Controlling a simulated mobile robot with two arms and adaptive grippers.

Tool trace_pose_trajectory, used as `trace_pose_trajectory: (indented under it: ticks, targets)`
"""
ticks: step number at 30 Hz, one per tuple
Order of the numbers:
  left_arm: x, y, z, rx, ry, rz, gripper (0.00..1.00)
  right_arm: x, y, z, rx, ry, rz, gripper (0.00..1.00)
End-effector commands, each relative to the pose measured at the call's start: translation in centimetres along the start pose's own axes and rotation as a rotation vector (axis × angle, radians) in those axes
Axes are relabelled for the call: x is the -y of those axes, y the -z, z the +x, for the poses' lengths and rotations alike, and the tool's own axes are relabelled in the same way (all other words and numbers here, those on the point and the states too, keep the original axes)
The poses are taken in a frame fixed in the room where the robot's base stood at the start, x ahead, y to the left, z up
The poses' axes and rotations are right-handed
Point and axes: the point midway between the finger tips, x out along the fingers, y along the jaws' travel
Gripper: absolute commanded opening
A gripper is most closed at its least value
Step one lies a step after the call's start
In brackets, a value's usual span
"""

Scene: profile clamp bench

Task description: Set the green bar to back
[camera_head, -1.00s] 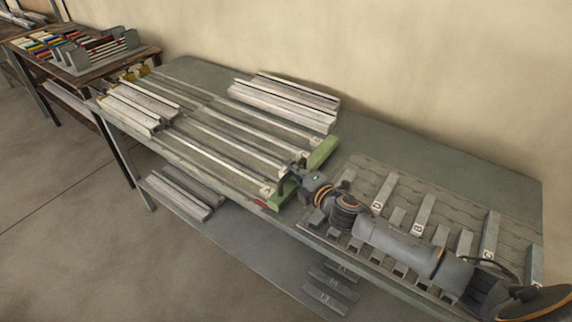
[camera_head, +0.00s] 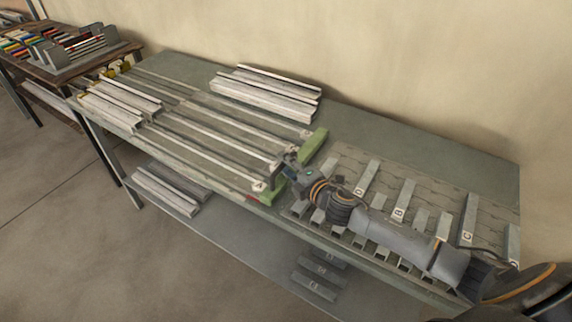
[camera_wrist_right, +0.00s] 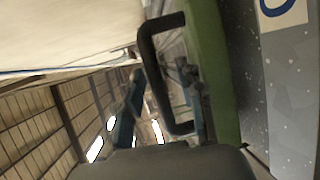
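The green bar (camera_head: 313,147) lies across the right ends of the long rails on the bench. Its near end shows beside the plate marked A. In the right wrist view the green bar (camera_wrist_right: 213,70) runs upright at the right, with a dark U-shaped handle (camera_wrist_right: 160,88) on its side. My right gripper (camera_head: 287,168) is at the middle of the bar and hides part of it. In the wrist view its two blue-grey fingers (camera_wrist_right: 160,95) stand apart on either side of the handle, with gaps visible. My left gripper is not in view.
Pale profiles (camera_head: 265,92) lie at the back of the bench, more (camera_head: 118,105) at its left. A slatted rack (camera_head: 365,178) with lettered pieces lies right of the green bar, under my right arm. A side table (camera_head: 70,68) holds coloured items. The back right bench top is clear.

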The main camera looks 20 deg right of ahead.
Motion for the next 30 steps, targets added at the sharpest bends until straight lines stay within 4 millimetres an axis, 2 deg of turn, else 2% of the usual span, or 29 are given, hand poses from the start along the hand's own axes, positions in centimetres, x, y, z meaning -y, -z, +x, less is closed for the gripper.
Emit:
trace_pose_trajectory:
  ticks: [5,8,21,30]
  targets:
    - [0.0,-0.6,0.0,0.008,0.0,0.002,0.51,-0.1,0.0,-0.1,-0.001,-0.003,0.0,0.37]
    - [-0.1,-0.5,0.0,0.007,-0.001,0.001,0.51,0.0,0.0,-0.9,0.0,-0.001,0.0,0.37]
    - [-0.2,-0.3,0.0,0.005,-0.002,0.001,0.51,0.1,0.0,-8.8,0.0,0.002,0.002,0.37]
    - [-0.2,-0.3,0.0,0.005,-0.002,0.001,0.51,0.1,-0.1,-11.8,0.001,0.0,0.001,0.37]
